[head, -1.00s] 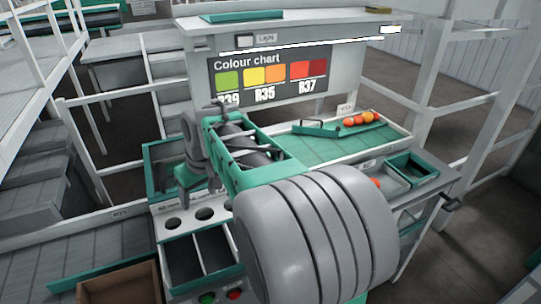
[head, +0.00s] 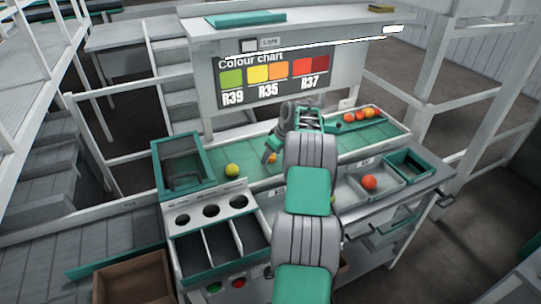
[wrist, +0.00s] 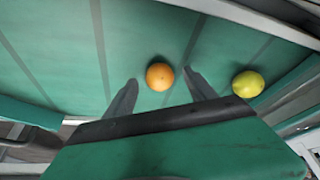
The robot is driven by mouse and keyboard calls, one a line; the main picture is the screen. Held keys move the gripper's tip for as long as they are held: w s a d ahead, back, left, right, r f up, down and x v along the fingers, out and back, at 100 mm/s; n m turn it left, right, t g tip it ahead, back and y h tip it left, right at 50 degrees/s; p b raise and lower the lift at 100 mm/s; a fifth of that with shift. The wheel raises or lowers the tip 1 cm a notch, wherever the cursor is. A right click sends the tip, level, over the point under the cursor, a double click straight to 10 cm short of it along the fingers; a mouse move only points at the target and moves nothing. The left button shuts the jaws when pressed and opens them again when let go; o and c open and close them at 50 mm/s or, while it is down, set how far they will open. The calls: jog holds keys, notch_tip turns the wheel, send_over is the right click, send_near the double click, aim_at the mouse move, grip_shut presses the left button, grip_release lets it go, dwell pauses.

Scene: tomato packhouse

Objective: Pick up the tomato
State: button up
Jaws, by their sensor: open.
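An orange tomato (wrist: 160,77) lies on the green belt, between and slightly beyond the two fingertips of my gripper (wrist: 160,80) in the wrist view. The fingers are apart, with nothing held. A yellow-green tomato (wrist: 248,84) lies on the belt to the right of the fingers, apart from them. In the head view the yellow-green tomato (head: 232,170) is left of my arm. The orange tomato (head: 273,158) is largely hidden there by my gripper. Several red and orange tomatoes (head: 366,113) sit at the belt's right end. Another red tomato (head: 369,182) lies in a grey tray.
The green belt (head: 210,190) runs below a colour chart board (head: 272,80). A green-framed box (head: 178,165) stands at its left end. A panel with round holes (head: 212,210) and an empty green tray (head: 405,165) are in front. A brown box (head: 132,280) is lower left.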

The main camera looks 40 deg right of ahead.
jog(key=shift+w+f, duration=0.2)
jog(key=shift+f, duration=0.25)
jog(key=shift+c, duration=0.6)
jog(key=c, duration=0.9)
jog(key=shift+r, duration=0.1)
notch_tip(320, 180, up, 3)
jog(key=shift+f+b, duration=0.15)
jog(key=shift+b, duration=0.25)
jog(key=s+a+r+b, duration=0.1)
jog(key=s+r+b, duration=0.3)
jog(key=s+r, duration=0.6)
jog(key=s, duration=0.4)
jog(key=shift+b, duration=0.35)
